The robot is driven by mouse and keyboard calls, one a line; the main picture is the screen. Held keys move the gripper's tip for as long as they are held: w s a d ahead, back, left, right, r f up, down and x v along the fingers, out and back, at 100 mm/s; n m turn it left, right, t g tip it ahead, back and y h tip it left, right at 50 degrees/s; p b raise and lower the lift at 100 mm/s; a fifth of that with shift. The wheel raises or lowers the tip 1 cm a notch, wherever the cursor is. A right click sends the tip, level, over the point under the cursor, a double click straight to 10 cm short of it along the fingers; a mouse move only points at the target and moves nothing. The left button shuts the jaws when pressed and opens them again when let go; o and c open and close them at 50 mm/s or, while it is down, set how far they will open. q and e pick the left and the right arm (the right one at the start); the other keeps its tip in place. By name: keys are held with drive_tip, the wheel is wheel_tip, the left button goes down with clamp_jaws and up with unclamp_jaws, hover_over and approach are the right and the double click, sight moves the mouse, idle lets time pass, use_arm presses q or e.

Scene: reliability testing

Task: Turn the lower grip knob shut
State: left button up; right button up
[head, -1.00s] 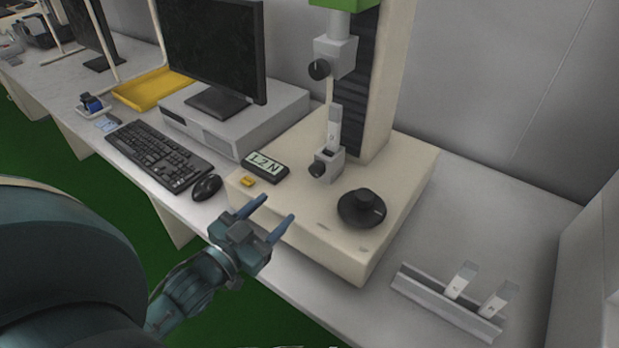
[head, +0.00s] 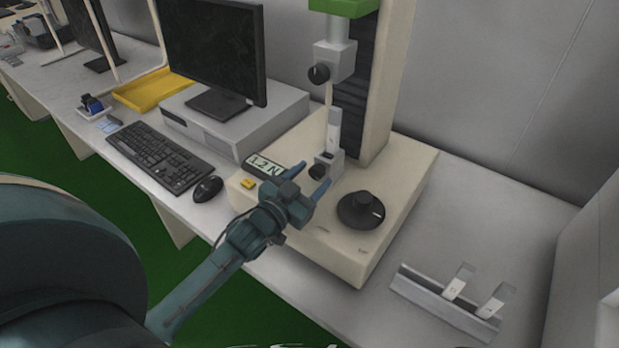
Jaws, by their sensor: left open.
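The lower grip (head: 331,160) stands on the beige base of the test machine, with its black lower grip knob (head: 317,172) on its left front side. A pale specimen strip (head: 333,130) stands upright in the lower grip. My right gripper is not in view.
A large black dial (head: 361,211) sits on the base, right of my left gripper. A display reading 1.2 N (head: 264,166) and a yellow button (head: 248,184) are to its left. A rack with two specimens (head: 447,304) lies at right. Keyboard (head: 160,156) and mouse (head: 207,189) are left.

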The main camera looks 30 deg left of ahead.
use_arm(q)
drive_tip(key=shift+c, duration=0.2)
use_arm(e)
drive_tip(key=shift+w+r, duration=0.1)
use_arm(q)
drive_tip(key=shift+c, duration=0.9)
drive_tip(key=c, duration=0.7)
drive_tip(key=shift+r+m+p, duration=0.1)
drive_tip(key=shift+m+p, duration=0.25)
drive_tip(key=shift+m, duration=0.35)
drive_tip(key=shift+c, duration=0.2)
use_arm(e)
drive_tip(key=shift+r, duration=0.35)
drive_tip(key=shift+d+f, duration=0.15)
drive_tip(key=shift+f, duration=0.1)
use_arm(q)
drive_tip(key=o, duration=1)
drive_tip(key=shift+c, duration=0.2)
use_arm(e)
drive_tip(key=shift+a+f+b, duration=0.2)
drive_tip(key=shift+b, duration=0.45)
use_arm(q)
drive_tip(key=s+a, duration=0.2)
drive_tip(key=s, duration=1.1)
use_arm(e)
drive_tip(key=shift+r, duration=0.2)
